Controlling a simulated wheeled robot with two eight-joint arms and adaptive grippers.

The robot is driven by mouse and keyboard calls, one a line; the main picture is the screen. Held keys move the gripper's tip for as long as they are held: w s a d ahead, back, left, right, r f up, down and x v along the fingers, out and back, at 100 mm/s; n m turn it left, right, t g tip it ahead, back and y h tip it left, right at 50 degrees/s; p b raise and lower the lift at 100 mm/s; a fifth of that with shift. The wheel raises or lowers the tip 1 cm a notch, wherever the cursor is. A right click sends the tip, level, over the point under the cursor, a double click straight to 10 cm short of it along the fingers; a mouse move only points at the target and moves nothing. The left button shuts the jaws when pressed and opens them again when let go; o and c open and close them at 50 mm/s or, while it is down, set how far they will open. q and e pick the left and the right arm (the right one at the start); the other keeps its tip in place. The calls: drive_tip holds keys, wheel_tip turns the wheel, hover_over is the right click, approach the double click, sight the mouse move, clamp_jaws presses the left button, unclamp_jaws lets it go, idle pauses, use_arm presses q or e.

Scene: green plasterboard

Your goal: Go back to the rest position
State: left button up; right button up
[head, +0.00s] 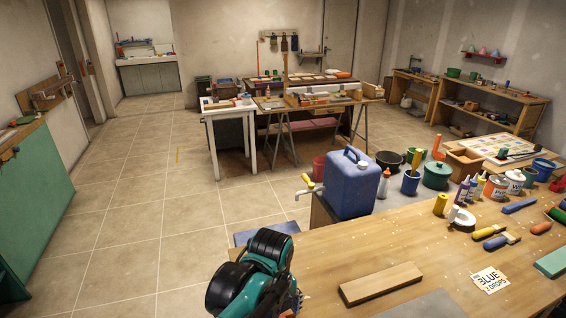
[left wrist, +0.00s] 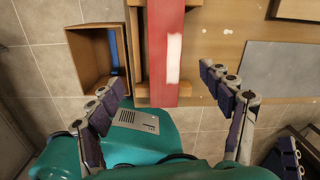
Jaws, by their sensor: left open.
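In the head view a teal and black part of my left arm (head: 255,275) stands at the bottom, in front of the near workbench's left end. A finger, seemingly of my right gripper (left wrist: 284,160), shows at the lower right edge, only in part.
The near workbench (head: 330,262) carries a wooden block (head: 381,284), a "BLUE 3 DROPS" card (head: 490,280), and paints and tools at right. A blue jerrycan (head: 352,185) stands behind it. An open wooden box (left wrist: 88,60) shows in the left wrist view. Tiled floor (head: 130,210) is clear at left.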

use_arm(q)
drive_tip(key=s+a+f+n+t+b, duration=0.1)
drive_tip(key=s+a+n+t, duration=0.1)
drive_tip(key=a+n, duration=0.6)
drive_tip(key=s+a+n+t+b, duration=0.1)
drive_tip(key=s+a+n+t, duration=0.2)
drive_tip(key=a+n, duration=0.5)
drive_tip(key=shift+s+a+f+n+t, duration=0.15)
drive_tip(key=shift+f+n+t, duration=0.45)
drive_tip(key=shift+n, duration=6.3)
drive_tip(key=shift+r, duration=0.2)
